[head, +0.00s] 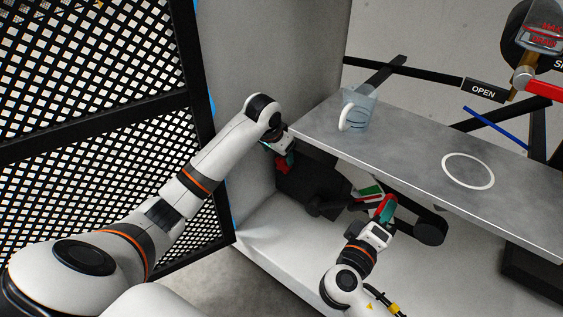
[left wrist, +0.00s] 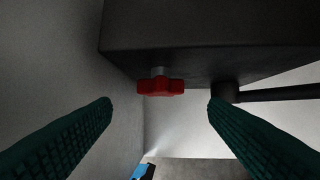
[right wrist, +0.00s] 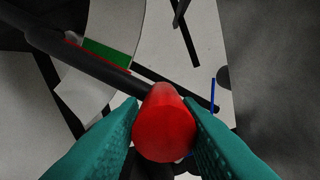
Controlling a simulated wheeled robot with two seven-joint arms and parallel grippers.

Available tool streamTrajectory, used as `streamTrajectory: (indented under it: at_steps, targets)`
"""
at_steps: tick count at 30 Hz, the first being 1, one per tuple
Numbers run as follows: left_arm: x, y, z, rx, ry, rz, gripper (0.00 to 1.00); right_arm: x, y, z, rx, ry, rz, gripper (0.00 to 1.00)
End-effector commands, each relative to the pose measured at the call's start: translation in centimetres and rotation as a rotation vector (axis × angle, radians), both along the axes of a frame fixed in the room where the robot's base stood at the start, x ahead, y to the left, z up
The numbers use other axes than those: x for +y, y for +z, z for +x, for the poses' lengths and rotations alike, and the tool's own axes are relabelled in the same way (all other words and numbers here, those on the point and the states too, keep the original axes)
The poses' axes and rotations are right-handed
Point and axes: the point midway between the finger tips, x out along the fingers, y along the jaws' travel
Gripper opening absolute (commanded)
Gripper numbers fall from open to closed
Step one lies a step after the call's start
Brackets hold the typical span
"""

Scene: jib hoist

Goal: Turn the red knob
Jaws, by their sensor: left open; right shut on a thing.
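The red knob (left wrist: 161,87) is a lobed knob on a short grey stem under a dark box (left wrist: 215,30). In the left wrist view it lies ahead, between the two fingers. My left gripper (left wrist: 160,102) is open around its line of approach; I cannot tell whether it touches the knob. In the head view my left gripper (head: 281,152) is below the shelf's left end, with the red knob (head: 284,164) partly hidden beside it. My right gripper (head: 383,212) is shut on a red handle (right wrist: 165,124) at the end of a dark bar.
A grey shelf (head: 420,150) holds a clear mug (head: 358,108) and a white ring (head: 468,171) above both grippers. A black mesh panel (head: 90,100) stands at left. An OPEN sign (head: 484,90) and a red lever (head: 540,84) are at upper right. A green and red strip (right wrist: 106,53) lies near the bar.

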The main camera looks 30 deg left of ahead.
Motion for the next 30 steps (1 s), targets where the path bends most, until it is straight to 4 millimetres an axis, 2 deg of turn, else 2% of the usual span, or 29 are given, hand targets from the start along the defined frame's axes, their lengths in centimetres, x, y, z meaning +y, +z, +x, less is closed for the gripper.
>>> streamTrajectory:
  at_steps: [1,6,10,15,22,23,30]
  targets:
    - [0.0,-1.1,0.4,0.003,0.002,-0.001,0.69,-1.3,0.1,1.2,-0.006,-0.033,-0.009,0.00]
    - [0.2,-3.8,1.6,0.001,0.001,-0.001,0.69,-1.3,0.1,1.2,-0.006,-0.033,-0.008,0.00]
    - [0.3,-5.2,2.3,0.001,0.001,-0.001,0.69,-1.3,0.1,1.2,-0.006,-0.033,-0.008,0.00]
    - [0.4,-6.0,2.6,-0.001,0.000,0.000,0.69,-1.3,0.1,1.2,-0.006,-0.033,-0.008,0.00]
    - [0.4,-6.0,2.6,-0.002,0.000,0.000,0.69,-1.3,0.1,1.2,-0.006,-0.033,-0.008,0.00]
    - [0.4,-6.0,2.6,-0.002,0.000,0.000,0.67,-1.3,0.1,1.2,-0.006,-0.033,-0.008,0.00]
    - [0.4,-6.0,2.6,-0.002,0.000,0.001,0.28,-1.3,0.1,1.2,-0.006,-0.033,-0.008,0.00]
